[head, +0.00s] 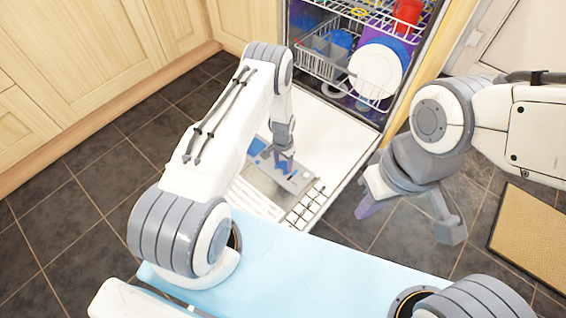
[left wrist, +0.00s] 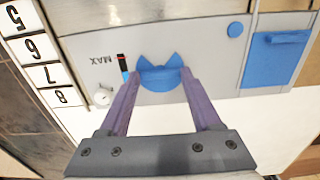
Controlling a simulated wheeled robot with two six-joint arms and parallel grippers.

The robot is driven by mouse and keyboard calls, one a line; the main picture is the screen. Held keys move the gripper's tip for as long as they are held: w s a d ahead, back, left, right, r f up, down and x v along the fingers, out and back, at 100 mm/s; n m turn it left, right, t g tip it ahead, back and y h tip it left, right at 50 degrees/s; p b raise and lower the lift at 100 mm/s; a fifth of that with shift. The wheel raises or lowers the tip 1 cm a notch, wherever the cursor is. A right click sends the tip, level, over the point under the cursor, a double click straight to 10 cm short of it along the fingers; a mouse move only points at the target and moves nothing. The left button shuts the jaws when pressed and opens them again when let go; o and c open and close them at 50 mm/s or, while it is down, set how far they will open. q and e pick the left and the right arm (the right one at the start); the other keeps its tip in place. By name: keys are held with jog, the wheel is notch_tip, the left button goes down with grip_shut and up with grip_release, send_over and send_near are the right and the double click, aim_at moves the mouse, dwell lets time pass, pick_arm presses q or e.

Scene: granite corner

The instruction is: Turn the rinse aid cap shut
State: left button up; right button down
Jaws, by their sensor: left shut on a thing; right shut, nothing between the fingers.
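The blue rinse aid cap (left wrist: 160,76) is round with two pointed ears. It sits in the grey dispenser panel (left wrist: 200,50) on the inner side of the lowered dishwasher door. My left gripper (left wrist: 159,78) is shut on the cap, one purple finger on each side. In the head view my left gripper (head: 287,167) reaches down to the panel (head: 268,186) and mostly hides the cap. My right gripper (head: 369,207) is shut and empty, held to the right of the door.
The open dishwasher door (head: 328,150) lies flat, with a loaded rack (head: 325,66) behind it. A blue detergent lid (left wrist: 275,52) and a small blue button (left wrist: 235,29) are on the panel. A mat (head: 530,240) lies at right. Tiled floor at left is clear.

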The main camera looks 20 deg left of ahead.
aim_at(283, 166)
pick_arm(q)
jog(key=o, duration=1.4)
jog(key=shift+r, duration=0.1)
notch_tip(283, 166, up, 10)
jog(key=p, duration=0.4)
jog(key=shift+r+p, duration=0.15)
jog(key=shift+p, duration=0.15)
jog(key=shift+s, duration=0.1)
